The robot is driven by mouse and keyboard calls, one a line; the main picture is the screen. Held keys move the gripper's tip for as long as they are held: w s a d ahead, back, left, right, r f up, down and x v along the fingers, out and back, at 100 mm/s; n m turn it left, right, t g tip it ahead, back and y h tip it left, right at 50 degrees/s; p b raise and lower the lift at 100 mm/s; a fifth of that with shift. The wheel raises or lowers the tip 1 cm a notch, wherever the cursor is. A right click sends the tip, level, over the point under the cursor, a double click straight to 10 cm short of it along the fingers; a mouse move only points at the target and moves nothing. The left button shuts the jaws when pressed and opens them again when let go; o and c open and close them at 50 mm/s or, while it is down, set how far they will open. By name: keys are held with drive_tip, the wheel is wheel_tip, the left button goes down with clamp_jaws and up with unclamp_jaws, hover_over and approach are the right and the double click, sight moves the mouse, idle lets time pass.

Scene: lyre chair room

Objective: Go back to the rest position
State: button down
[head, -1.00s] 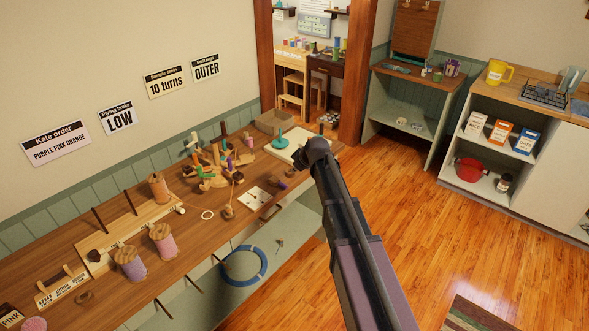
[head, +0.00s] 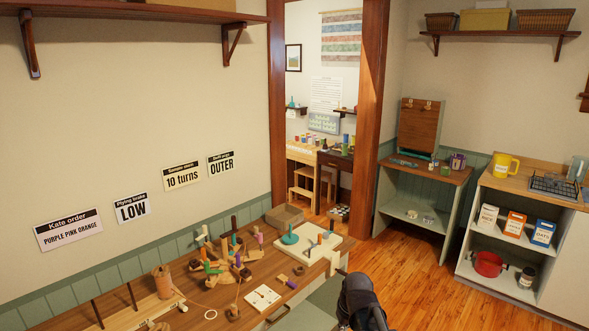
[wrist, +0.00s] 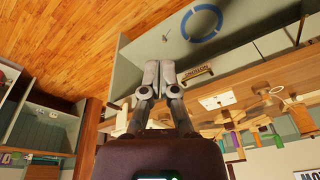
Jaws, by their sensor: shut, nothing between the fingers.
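My gripper (wrist: 160,82) shows in the wrist view with its two grey fingers together and nothing between them. The wrist picture is upside down, with the wooden floor at top left and the workbench (wrist: 225,86) behind and to the right of the fingers. The fingers look clear of the bench, but I cannot judge the gap. In the head view only a dark part of my arm shows at the bottom, right of the workbench (head: 215,285); the fingers cannot be made out there.
A white board (head: 325,246) with pegs and a wooden spool stand (head: 218,268) sit on the bench. A blue ring (wrist: 202,22) lies below the bench top. A shelf unit (head: 420,200) and a counter (head: 520,185) stand at right. Open floor (head: 415,275) lies between.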

drive_tip(key=s+d+m+g+h, duration=0.1)
drive_tip(key=s+d+m, duration=0.2)
drive_tip(key=s, duration=0.6)
drive_tip(key=shift+d+f+g, duration=0.15)
drive_tip(key=shift+d+g, duration=0.05)
drive_tip(key=shift+g, duration=0.1)
